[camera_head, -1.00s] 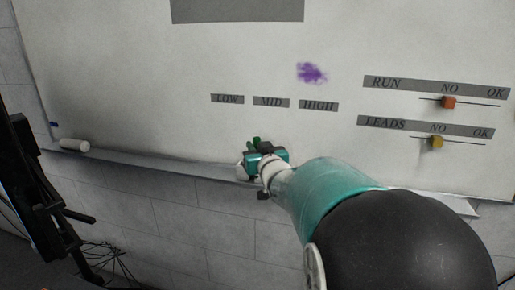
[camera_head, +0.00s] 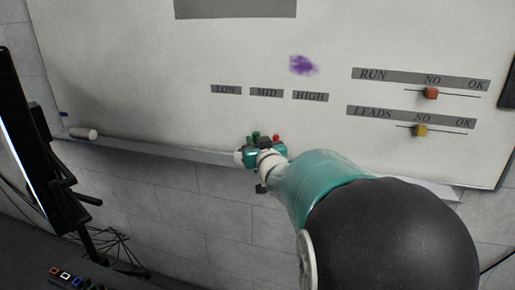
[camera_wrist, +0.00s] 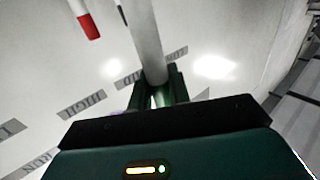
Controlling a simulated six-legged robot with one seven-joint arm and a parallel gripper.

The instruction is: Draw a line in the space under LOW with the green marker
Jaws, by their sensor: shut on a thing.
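My gripper (camera_head: 263,143) is at the board's lower edge, below and to the right of the LOW label (camera_head: 226,89). In the wrist view its dark green fingers (camera_wrist: 158,85) are shut on a pale cylindrical marker (camera_wrist: 146,42). The marker's far end is out of that view, so its ink colour does not show there. Green shows at the gripper in the head view, but I cannot tell marker from fingers. The board (camera_head: 150,65) is blank under LOW.
MID (camera_head: 266,92) and HIGH (camera_head: 310,96) labels sit right of LOW, below a purple smudge (camera_head: 303,65). A red-ended marker (camera_wrist: 88,25) is near my gripper. A white cylinder (camera_head: 83,133) lies on the tray (camera_head: 190,152) at left. RUN and LEADS sliders are at right.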

